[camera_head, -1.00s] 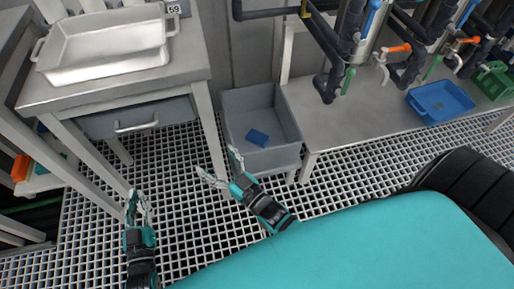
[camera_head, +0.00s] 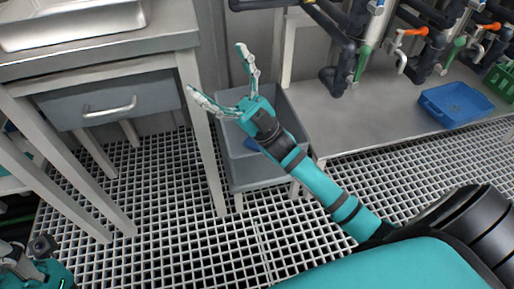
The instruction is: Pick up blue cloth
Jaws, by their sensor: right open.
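The drawer table (camera_head: 160,36) with a white tray (camera_head: 75,25) stands left of the bin. A metal bench (camera_head: 350,118) with a blue tray (camera_head: 455,104) and a green crate (camera_head: 502,82) is on the right, below pipes and valves (camera_head: 372,50). Grating floor is open in front.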

